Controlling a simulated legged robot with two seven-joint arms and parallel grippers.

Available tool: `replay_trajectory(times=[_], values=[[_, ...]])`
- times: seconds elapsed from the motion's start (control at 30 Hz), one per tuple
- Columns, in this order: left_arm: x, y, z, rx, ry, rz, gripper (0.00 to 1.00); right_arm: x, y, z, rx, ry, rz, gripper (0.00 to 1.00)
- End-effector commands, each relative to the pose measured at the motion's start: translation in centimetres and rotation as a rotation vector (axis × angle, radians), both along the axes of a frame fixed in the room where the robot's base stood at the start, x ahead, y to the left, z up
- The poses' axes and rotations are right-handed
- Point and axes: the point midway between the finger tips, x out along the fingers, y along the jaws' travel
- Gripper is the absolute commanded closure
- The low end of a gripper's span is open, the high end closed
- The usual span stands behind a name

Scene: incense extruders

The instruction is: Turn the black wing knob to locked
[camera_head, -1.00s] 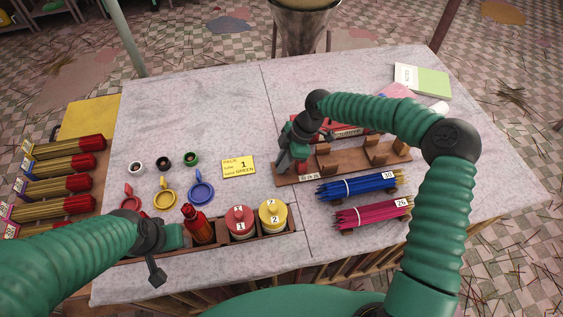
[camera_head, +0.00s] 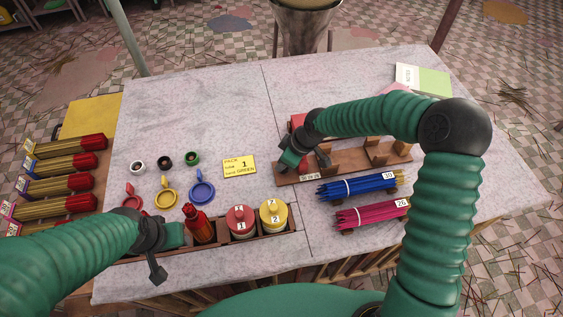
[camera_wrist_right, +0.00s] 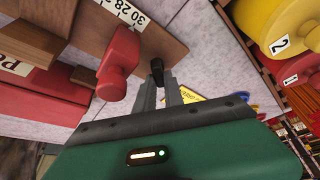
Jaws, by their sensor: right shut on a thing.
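My right gripper (camera_wrist_right: 160,90) is shut on the black wing knob (camera_wrist_right: 157,70), whose dark end shows between the fingertips in the right wrist view. A red rounded part (camera_wrist_right: 121,62) of the extruder is beside the knob. In the head view my right gripper (camera_head: 285,168) is at the left end of the wooden rack (camera_head: 345,166); the knob is hidden there, and the arm covers most of the red extruder (camera_head: 297,121). My left gripper (camera_head: 172,236) is beside a red bottle (camera_head: 200,226); its fingers are not clear. The knob's exact angle cannot be told.
Blue (camera_head: 358,186) and magenta (camera_head: 370,213) stick bundles lie right of the rack's front. Red (camera_head: 240,221) and yellow (camera_head: 273,216) numbered jars stand in a wooden tray. A yellow card (camera_head: 239,166) lies left of the rack. The table's back left is clear.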

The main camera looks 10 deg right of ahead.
Motion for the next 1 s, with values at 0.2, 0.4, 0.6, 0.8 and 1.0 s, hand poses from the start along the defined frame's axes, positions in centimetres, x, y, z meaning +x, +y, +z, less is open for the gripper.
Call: replay_trajectory(times=[0.2,0.4,0.6,0.8,1.0], values=[[0.0,0.0,-1.1,0.000,0.000,0.000,0.55,0.0,-0.2,-0.3,-0.007,-0.003,-0.204,1.00],[0.0,0.0,-2.5,0.000,0.000,0.000,0.55,-0.1,0.0,-0.3,-0.005,-0.005,-0.391,1.00],[0.0,0.0,-4.1,0.000,0.000,0.000,0.55,-0.1,0.2,-0.4,-0.004,-0.004,-0.574,1.00],[0.0,0.0,-5.3,0.000,0.000,0.000,0.55,-0.2,0.2,-0.4,-0.004,-0.001,-0.727,1.00],[0.0,0.0,-6.0,0.000,0.000,0.000,0.55,-0.3,0.2,-0.3,-0.005,0.002,-0.837,1.00]])
